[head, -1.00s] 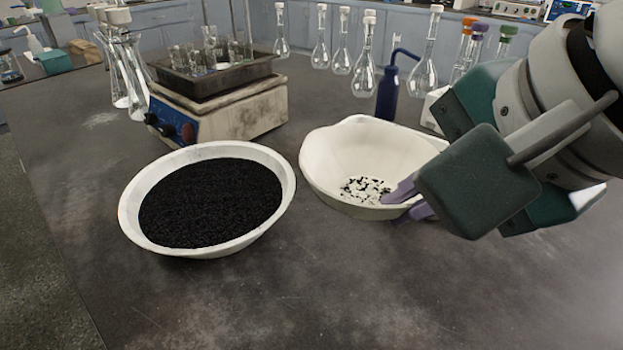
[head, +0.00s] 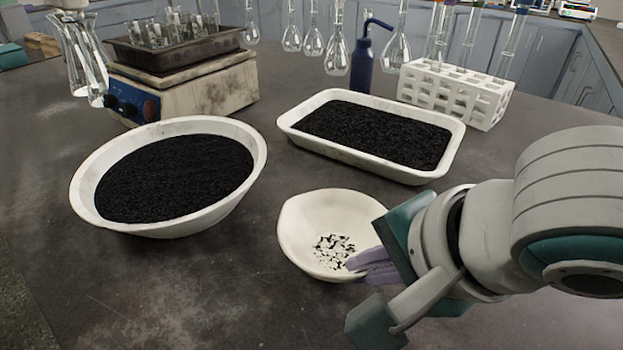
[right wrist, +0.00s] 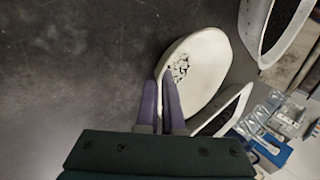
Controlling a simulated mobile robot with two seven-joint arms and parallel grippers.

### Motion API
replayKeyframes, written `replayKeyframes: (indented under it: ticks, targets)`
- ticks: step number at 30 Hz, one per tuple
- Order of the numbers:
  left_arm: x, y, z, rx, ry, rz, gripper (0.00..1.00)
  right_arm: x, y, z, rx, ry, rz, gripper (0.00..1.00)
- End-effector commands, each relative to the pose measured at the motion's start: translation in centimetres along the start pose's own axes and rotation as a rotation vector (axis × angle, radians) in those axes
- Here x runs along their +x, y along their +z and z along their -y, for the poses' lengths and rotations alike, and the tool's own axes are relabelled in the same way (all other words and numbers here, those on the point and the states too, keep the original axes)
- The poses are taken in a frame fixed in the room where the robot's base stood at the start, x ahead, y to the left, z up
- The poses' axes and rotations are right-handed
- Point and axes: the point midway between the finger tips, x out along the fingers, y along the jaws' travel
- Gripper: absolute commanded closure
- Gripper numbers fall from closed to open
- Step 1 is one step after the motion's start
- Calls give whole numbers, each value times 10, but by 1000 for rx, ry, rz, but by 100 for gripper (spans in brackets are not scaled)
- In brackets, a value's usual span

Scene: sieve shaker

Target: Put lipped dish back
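The lipped dish (head: 325,212) is white, with a few black grains and white patches at its bottom. It stands in front of the tray in the head view, and its inside faces the camera. My right gripper (head: 370,266) has its purple fingers on either side of the dish's right rim. In the right wrist view the fingers (right wrist: 161,98) pinch the rim of the dish (right wrist: 205,62). I cannot tell whether the dish touches the bench. My left gripper is not in view.
A round white bowl (head: 252,165) of black granules stands left of the dish. A rectangular white tray (head: 437,174) of black granules lies behind it. A hotplate (head: 210,92), a blue wash bottle (head: 362,65) and a white tube rack (head: 450,93) stand farther back. The front bench is clear.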

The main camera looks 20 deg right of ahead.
Motion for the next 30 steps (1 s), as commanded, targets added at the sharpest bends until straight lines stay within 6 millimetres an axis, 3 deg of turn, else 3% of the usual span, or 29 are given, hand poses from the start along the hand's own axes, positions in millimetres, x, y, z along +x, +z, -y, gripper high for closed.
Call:
replayKeyframes:
  ticks: [6,9,15,23,26,30]
  targets:
    - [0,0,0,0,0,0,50,2,0,-1,1,-1,1,100]
    - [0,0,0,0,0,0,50,2,0,-1,1,0,1,85]
    - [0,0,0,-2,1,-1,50,2,0,-1,0,0,0,66]
    - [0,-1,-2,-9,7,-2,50,0,0,1,-1,-1,0,66]
    - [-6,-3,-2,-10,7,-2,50,-11,0,2,0,1,2,66]
    - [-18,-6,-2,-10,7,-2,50,-41,0,2,0,1,2,66]
